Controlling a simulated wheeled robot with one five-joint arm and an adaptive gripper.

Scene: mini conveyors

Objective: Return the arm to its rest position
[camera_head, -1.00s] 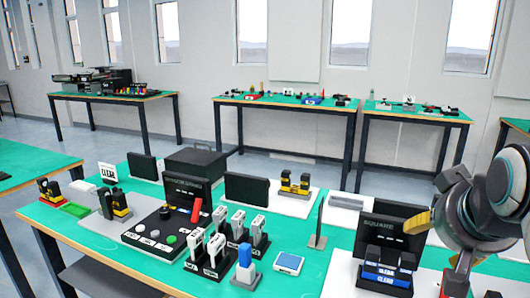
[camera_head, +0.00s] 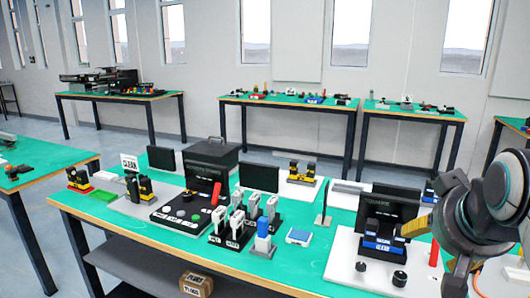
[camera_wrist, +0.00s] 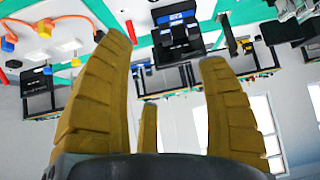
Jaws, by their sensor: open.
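My arm stands folded at the right edge in the head view. My gripper (camera_wrist: 155,100) shows in the wrist view as yellow ridged fingers spread wide, with nothing between them. In the head view only a yellow finger part shows beside the dark arm links, and the rest of the gripper is hidden or out of frame. The wrist view shows the room upside down, with the tables at the top. The gripper looks clear of the objects on the table.
A cardboard box (camera_head: 196,284) sits on the shelf below. Floor shows at the left.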

